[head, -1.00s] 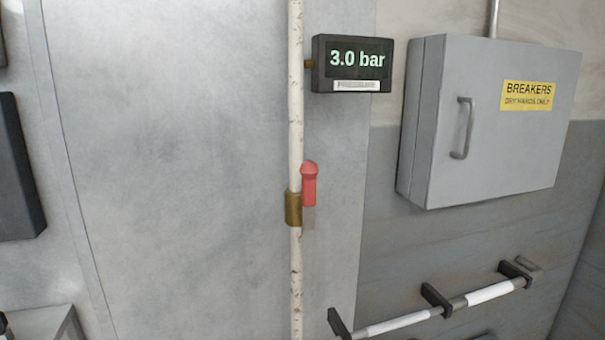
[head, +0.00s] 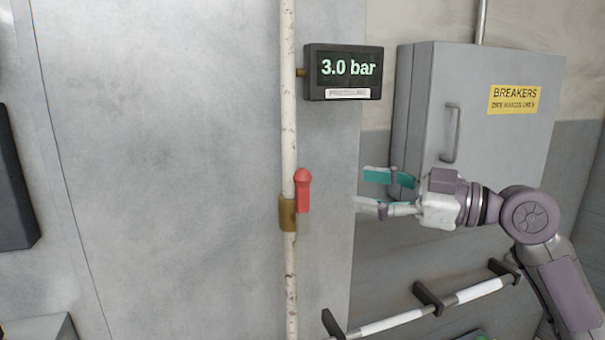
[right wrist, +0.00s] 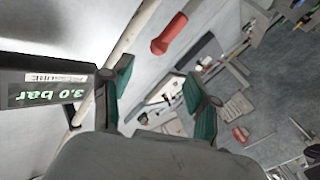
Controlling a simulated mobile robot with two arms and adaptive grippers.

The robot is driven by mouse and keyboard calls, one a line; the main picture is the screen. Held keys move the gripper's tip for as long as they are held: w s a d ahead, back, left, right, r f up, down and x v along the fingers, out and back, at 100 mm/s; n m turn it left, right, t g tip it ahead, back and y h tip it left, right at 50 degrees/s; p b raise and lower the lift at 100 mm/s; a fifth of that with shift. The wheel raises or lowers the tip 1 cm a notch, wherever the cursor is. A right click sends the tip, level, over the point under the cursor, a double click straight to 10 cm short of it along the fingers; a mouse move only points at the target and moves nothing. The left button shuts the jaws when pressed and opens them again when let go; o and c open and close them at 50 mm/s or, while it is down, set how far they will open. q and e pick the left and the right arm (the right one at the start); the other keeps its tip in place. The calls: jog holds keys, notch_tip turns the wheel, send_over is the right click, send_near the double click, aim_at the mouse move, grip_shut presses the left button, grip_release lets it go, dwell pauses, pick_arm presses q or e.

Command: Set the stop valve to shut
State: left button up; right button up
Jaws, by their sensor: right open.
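The stop valve's red handle (head: 303,190) points up, in line with the white pipe (head: 289,120), above a brass valve body (head: 287,214). The handle also shows in the right wrist view (right wrist: 169,34), beyond my fingers. My right gripper (head: 372,191) is open and empty, to the right of the handle and apart from it, with its fingers pointing left. Its teal fingertips also show in the right wrist view (right wrist: 158,86). The pressure display (head: 343,72) above reads 3.0 bar. My left gripper is not in view.
A grey breaker box (head: 470,130) with a yellow label and a bar handle stands right behind my right arm. A rail with white sleeves (head: 430,308) runs below it. The flat panel left of the pipe is clear.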

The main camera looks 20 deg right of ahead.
aim_at(311, 178)
jog(key=p+x, duration=0.4)
jog(key=x, duration=0.7)
jog(key=shift+w+r, duration=0.1)
jog(key=shift+r, duration=0.05)
jog(key=shift+w+a+p, duration=0.3)
jog(key=shift+a, duration=0.15)
grip_shut()
